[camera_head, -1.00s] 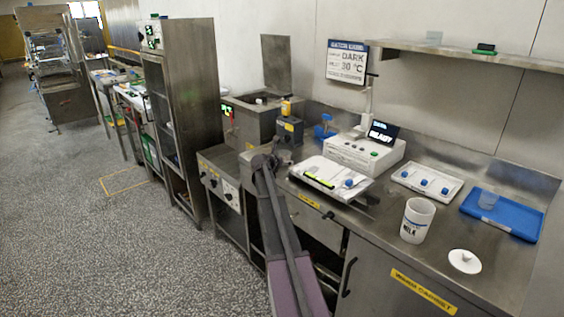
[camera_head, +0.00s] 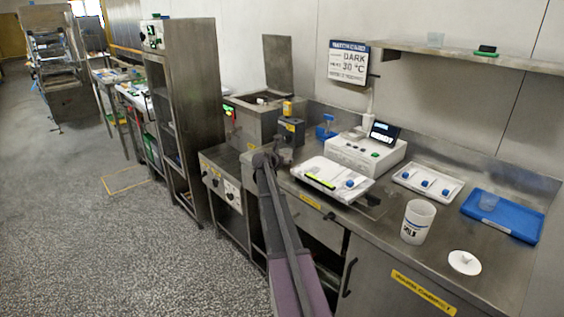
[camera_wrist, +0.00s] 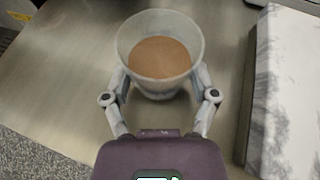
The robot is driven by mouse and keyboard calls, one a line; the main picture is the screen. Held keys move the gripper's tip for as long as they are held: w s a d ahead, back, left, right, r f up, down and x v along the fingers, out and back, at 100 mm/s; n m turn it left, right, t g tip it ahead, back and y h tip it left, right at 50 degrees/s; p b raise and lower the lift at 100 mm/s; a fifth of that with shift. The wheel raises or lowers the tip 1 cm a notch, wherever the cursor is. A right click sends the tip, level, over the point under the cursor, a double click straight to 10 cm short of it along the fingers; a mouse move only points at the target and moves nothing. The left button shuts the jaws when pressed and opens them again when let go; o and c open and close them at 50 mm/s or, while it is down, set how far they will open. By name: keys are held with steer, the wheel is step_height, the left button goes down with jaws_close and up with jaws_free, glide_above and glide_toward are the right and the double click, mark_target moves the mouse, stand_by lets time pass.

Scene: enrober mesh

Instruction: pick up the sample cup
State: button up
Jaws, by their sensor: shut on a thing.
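The sample cup (camera_wrist: 160,55) is a translucent cup holding brown contents, seen from above in the wrist view. My gripper (camera_wrist: 160,88) has one finger on each side of the cup and is shut on it. The cup looks upright, over or on the steel bench; I cannot tell whether its base touches the surface. In the head view my gripper (camera_head: 272,152) is at the bench's left part, and my arm largely hides the cup there.
A white marbled slab (camera_wrist: 287,90) lies right of the cup.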

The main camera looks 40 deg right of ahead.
steer(key=shift+r+p, duration=0.65)
steer(key=shift+r, duration=0.25)
steer(key=s+a+r+p, duration=0.2)
steer(key=s+a, duration=0.9)
steer(key=shift+s, duration=0.3)
steer(key=shift+r, duration=0.1)
steer(key=shift+a, duration=0.1)
